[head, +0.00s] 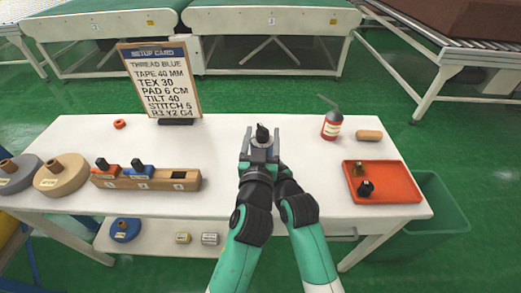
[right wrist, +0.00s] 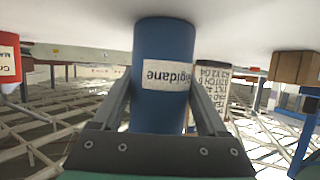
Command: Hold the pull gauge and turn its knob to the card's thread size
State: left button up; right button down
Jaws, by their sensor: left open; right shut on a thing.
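The setup card (head: 158,80) stands at the back left of the table and reads TEX 30. My two arms meet at the table's middle. My left gripper (head: 259,148) is open there, close to a dark knob-like top (head: 262,132). My right gripper (right wrist: 160,115) is shut on a labelled blue cylinder (right wrist: 163,45). The cylinder is hidden in the head view. I cannot tell whether it is the pull gauge, and no scale or knob setting is readable. The card also shows upside down in the right wrist view (right wrist: 211,75).
On the white table (head: 225,200) are a wooden rack (head: 188,176) with red and blue pieces, two reels (head: 62,174) at left, a red bottle (head: 332,124), a wooden roll (head: 369,135) and a red tray (head: 400,184) with small parts. A green bin (head: 440,205) stands at right.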

pick_arm(q)
jog(key=s, duration=1.1)
jog(key=shift+s+a, duration=0.3)
jog(key=shift+a, duration=0.1)
jog(key=shift+w+f, duration=0.1)
jog(key=shift+w+a+m+g+h, duration=1.15)
jog(key=shift+a+m+h, duration=1.55)
jog(key=shift+h, duration=1.3)
jog(key=x, duration=1.1)
jog(key=shift+w+d+f, duration=0.15)
jog(key=shift+w+d, duration=0.05)
jog(key=shift+d, duration=0.2)
grip_shut()
